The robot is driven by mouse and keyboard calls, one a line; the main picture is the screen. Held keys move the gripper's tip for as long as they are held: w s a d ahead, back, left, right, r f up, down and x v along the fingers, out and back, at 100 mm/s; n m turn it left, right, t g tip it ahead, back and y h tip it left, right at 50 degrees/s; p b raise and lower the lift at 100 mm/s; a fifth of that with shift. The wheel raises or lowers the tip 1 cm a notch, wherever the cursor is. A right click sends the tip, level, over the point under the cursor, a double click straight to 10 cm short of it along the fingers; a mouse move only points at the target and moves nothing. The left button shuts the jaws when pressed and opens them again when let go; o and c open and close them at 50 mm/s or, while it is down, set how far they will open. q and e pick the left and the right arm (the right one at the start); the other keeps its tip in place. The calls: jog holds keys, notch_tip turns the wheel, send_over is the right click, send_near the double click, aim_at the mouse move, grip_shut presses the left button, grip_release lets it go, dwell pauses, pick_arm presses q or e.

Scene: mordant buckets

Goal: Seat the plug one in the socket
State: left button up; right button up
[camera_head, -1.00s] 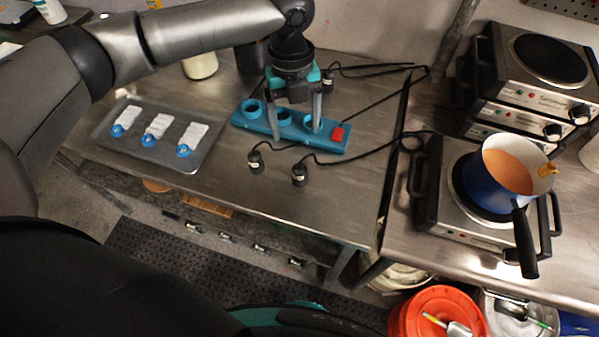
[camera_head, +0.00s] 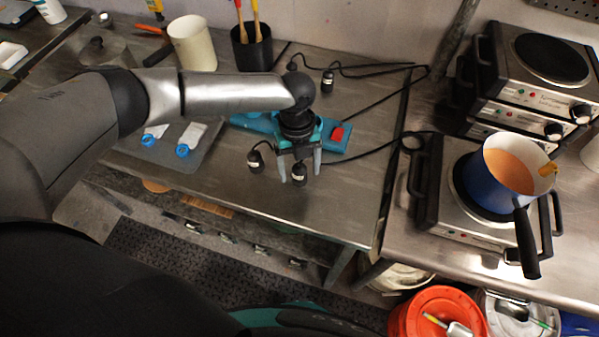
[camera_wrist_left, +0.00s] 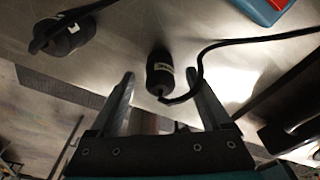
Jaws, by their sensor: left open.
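My left gripper (camera_head: 300,174) is open and points down at the bench, in front of the blue socket strip (camera_head: 334,147). A black plug (camera_head: 299,173) with a cable stands between its fingertips; in the left wrist view this plug (camera_wrist_left: 160,70) shows just beyond the open fingers, not gripped. A second black plug (camera_head: 255,161) stands to the left, and also shows in the left wrist view (camera_wrist_left: 70,36). A third (camera_head: 327,80) stands behind the strip. The labels are too small to read, so I cannot tell which is plug one. My arm hides the strip's sockets.
A grey tray (camera_head: 176,179) with white pieces bearing blue ends lies to the left, partly behind my arm. A white canister (camera_head: 193,45) and a black tool cup (camera_head: 252,55) stand behind. Hot plates and a blue pot (camera_head: 500,182) are at the right. The front bench is clear.

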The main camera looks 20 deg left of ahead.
pick_arm(q)
jog(key=shift+c, duration=0.3)
grip_shut()
dwell(0.4)
